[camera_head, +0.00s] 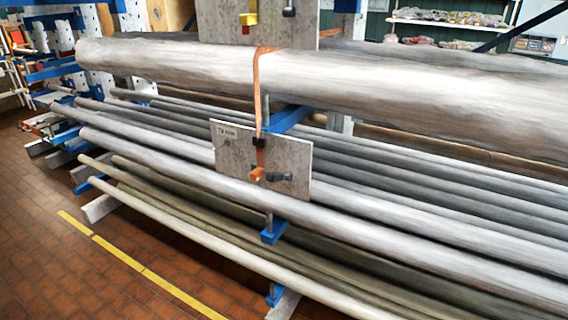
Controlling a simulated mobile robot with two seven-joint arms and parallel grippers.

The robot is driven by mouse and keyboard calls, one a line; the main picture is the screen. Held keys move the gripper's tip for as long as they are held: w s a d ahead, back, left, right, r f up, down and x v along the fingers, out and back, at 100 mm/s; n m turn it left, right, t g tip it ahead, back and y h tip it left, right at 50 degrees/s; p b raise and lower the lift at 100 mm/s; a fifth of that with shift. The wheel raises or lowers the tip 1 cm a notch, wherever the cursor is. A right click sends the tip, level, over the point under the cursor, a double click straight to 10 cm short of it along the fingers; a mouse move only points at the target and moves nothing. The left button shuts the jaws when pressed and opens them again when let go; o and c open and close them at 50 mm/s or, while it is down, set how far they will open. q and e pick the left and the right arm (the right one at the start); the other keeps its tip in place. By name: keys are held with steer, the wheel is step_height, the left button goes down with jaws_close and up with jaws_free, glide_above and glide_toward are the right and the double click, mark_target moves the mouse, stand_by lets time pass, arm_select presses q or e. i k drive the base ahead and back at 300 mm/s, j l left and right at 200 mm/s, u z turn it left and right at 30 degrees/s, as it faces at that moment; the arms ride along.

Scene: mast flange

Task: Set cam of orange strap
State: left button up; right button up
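The orange strap (257,88) hangs over the front of the thick grey mast (400,95) and runs down to a grey plate (225,148). A small black piece (259,142) sits on the strap at the plate's upper part. Below it is an orange block (257,174), with a dark fitting (280,177) just to its right. I cannot tell which of these pieces is the cam, or how it is set. Neither of my grippers is in view.
Several long poles lie on blue rack arms (274,232) below the mast. A second plate (300,15) with a yellow piece (249,19) is above. Brick-coloured floor (60,270) with a yellow line (120,255) is clear at lower left.

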mark_target(272, 176)
steer(key=j+z, duration=0.2)
steer(key=z, duration=0.15)
steer(key=i+j+z, duration=0.1)
steer(key=z, duration=0.25)
steer(key=j+z, duration=0.55)
steer(key=j, duration=0.35)
steer(key=k+j+z, duration=0.2)
steer(key=j, duration=0.3)
steer(key=i, duration=0.05)
